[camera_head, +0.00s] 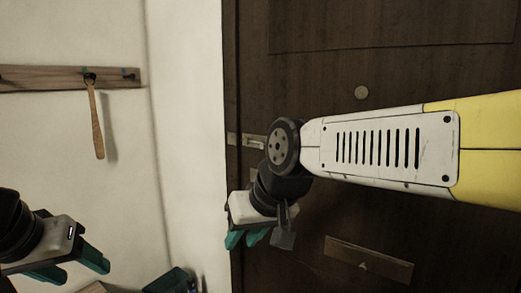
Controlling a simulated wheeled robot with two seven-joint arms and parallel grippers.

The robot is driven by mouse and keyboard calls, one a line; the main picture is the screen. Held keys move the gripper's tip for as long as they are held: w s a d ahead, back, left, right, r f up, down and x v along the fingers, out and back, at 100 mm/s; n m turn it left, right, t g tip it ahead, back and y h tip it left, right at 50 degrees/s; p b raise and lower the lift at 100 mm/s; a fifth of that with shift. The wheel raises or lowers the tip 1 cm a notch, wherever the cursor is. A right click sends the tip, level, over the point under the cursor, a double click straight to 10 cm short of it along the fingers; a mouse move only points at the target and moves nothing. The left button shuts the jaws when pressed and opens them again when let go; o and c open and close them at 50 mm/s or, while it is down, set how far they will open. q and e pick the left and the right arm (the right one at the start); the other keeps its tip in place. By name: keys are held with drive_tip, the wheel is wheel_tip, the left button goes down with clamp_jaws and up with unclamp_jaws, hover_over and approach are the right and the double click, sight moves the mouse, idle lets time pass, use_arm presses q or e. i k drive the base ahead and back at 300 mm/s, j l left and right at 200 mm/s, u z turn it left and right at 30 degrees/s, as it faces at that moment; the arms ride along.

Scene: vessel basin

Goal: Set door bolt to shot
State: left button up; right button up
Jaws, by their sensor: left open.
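The dark wooden door (400,80) fills the right of the view. A small metal door bolt (252,141) sits near its left edge; my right arm's wrist partly hides its right end. I cannot tell the bolt's position. My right gripper (246,239) hangs below the bolt by the door's left edge, its teal fingers pointing down and apart from the bolt. Whether its jaws are open is unclear. My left gripper (75,268) is open and empty at the lower left, away from the door.
A grey padlock-like piece (284,239) shows beside my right gripper; what it hangs from is hidden. A wooden peg rail (50,78) holds a long wooden-handled item (96,120). A dark bin (170,281) stands below.

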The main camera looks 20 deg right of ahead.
sight(262, 144)
drive_tip(key=z, duration=0.8)
